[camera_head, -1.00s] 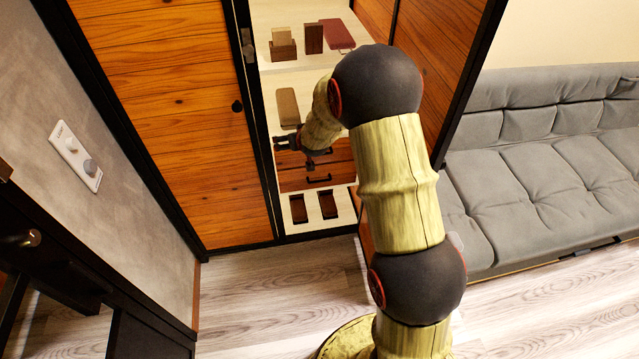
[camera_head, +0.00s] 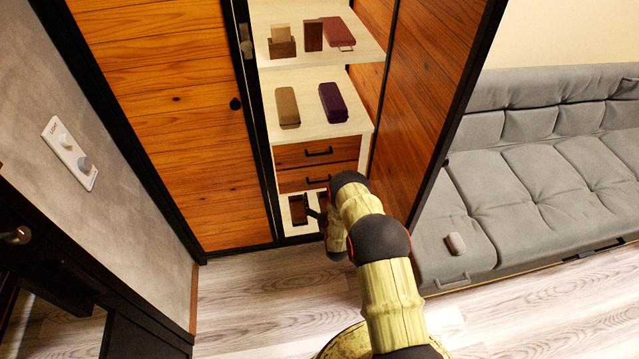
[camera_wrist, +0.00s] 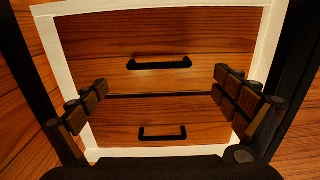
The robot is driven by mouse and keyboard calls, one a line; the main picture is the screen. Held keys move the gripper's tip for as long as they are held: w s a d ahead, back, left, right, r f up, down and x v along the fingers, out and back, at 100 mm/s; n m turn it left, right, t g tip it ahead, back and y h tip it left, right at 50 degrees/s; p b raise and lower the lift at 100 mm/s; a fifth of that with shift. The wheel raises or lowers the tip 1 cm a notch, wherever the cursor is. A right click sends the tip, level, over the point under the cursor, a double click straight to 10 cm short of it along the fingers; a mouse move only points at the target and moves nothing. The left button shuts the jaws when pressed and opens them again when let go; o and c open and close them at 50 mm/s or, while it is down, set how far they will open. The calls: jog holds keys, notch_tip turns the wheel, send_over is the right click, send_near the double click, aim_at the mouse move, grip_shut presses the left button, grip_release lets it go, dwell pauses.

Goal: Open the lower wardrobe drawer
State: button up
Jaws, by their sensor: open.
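The lower wardrobe drawer (camera_wrist: 160,118) has a wood-grain front with a black bar handle (camera_wrist: 162,133), and it is closed. It also shows in the head view (camera_head: 303,178), partly covered by my arm at its right. The upper drawer (camera_wrist: 160,40) above it is closed too, with its own black handle (camera_wrist: 159,63). My gripper (camera_wrist: 163,95) is open and empty in front of the drawers, its fingers spread to either side of the lower handle and apart from it. In the head view my gripper (camera_head: 312,208) is low before the wardrobe, partly hidden by my arm.
Shelves above the drawers hold a tan case (camera_head: 287,107), a purple case (camera_head: 333,102), and small boxes and a red item (camera_head: 337,32). The open wardrobe door (camera_head: 432,100) stands at the right, beside a grey sofa (camera_head: 550,190). Wood floor (camera_head: 260,300) is clear in front.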

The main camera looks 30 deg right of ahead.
aim_at(319, 182)
jog(key=shift+b+x, duration=1.5)
jog(key=shift+x, duration=2.25)
jog(key=c, duration=0.3)
